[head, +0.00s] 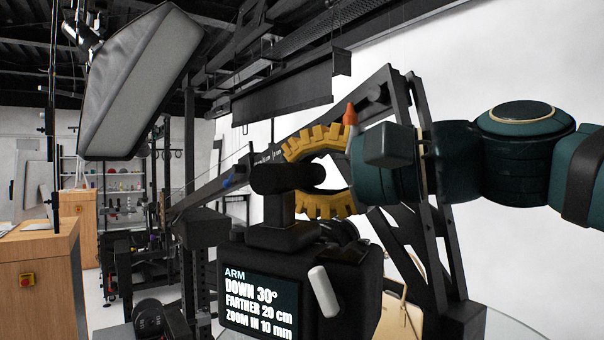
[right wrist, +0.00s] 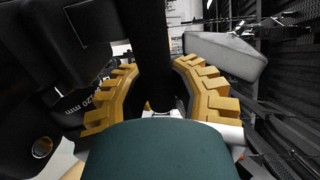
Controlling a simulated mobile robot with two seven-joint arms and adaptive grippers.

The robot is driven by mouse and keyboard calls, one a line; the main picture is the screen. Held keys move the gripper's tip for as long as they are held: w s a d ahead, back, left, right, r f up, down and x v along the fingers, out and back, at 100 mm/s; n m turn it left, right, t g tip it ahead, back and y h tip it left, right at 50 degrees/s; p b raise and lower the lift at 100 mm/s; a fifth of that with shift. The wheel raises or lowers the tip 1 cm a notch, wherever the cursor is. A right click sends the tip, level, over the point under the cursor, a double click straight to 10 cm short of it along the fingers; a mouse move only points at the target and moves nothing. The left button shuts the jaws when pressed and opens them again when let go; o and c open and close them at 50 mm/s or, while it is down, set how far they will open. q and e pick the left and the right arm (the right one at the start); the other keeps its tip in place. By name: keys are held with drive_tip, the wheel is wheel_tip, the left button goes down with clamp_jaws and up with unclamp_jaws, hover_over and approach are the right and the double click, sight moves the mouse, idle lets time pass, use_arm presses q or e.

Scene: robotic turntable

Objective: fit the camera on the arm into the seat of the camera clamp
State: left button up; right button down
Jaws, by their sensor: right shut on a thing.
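Whether the camera is in the seat cannot be told. My left gripper is out of view.
A screen (head: 259,302) on the housing reads "ARM DOWN 30°, FARTHER 20 cm, ZOOM IN 10 mm". A white handle (head: 323,291) is beside it. A black slanted frame (head: 432,215) stands behind my right arm. A softbox (head: 140,85) hangs upper left; a wooden desk (head: 40,275) stands left.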

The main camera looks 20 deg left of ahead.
drive_tip(key=shift+f+b, duration=0.35)
drive_tip(key=shift+b, duration=0.05)
drive_tip(key=c, duration=0.7)
unclamp_jaws()
drive_tip(key=shift+s, duration=0.1)
drive_tip(key=shift+c, duration=0.2)
drive_tip(key=shift+f, duration=0.25)
drive_tip(key=s+d+r, duration=0.1)
drive_tip(key=d, duration=1.1)
drive_tip(key=shift+s+r, duration=0.3)
